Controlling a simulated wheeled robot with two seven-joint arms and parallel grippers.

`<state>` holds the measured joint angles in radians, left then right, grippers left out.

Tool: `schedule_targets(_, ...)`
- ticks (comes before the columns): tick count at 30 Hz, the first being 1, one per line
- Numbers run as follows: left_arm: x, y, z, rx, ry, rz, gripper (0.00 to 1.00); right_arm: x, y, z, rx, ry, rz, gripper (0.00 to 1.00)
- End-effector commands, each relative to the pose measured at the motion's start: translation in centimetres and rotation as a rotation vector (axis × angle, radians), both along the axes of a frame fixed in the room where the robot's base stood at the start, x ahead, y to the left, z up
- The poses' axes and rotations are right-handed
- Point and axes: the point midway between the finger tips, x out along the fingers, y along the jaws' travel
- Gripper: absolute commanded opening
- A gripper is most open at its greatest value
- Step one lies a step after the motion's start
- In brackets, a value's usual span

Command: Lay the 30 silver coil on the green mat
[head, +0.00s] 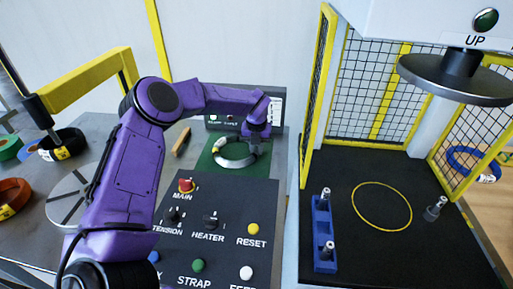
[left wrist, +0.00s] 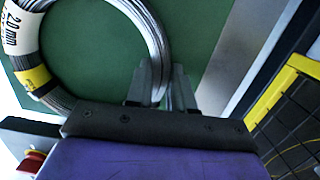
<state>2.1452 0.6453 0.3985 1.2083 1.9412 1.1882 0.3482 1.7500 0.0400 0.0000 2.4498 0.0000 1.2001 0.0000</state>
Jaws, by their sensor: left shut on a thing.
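The silver coil (head: 232,164) is over the green mat (head: 207,163) in the head view. In the left wrist view the coil (left wrist: 148,32) fills the upper left, with a white label reading 2.0mm and a yellow tag whose print I cannot read clearly. My left gripper (head: 256,149) is shut on the coil's right side; its fingers (left wrist: 163,84) straddle the wire in the left wrist view. The mat (left wrist: 95,55) shows through the ring. I cannot tell whether the coil touches the mat. My right gripper is not in view.
A control panel (head: 222,205) with knobs and buttons lies in front of the mat. A yellow mesh-guarded press (head: 460,80) stands at right, with a blue block (head: 323,235) on its bed. Other coils (head: 62,143) lie at left near a yellow-armed turntable (head: 72,197).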

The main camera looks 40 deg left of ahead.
Motion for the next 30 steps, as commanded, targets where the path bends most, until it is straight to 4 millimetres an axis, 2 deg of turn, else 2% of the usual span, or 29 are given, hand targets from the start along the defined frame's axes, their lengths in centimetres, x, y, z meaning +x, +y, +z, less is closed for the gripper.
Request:
schedule_targets(1,0.0,0.0,-0.2,-0.001,0.001,0.000,0.29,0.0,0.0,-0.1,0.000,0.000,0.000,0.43)
schedule_targets(3,0.0,0.0,-0.1,-0.001,0.001,0.000,0.48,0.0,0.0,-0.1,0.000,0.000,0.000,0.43)
schedule_targets(11,0.0,0.0,0.0,-0.001,0.001,0.001,0.48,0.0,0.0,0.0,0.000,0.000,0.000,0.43)
schedule_targets(14,0.0,0.0,0.6,0.001,-0.001,0.000,0.48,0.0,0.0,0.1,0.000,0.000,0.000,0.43)
schedule_targets(17,-0.2,-0.2,2.4,-0.001,-0.003,0.001,0.48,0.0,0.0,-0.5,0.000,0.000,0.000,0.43)
schedule_targets(24,-0.8,-0.6,8.6,0.000,-0.004,0.001,0.48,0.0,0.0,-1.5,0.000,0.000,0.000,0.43)
schedule_targets(30,-1.1,-0.8,11.6,0.000,-0.001,0.001,0.48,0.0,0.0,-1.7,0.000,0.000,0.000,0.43)
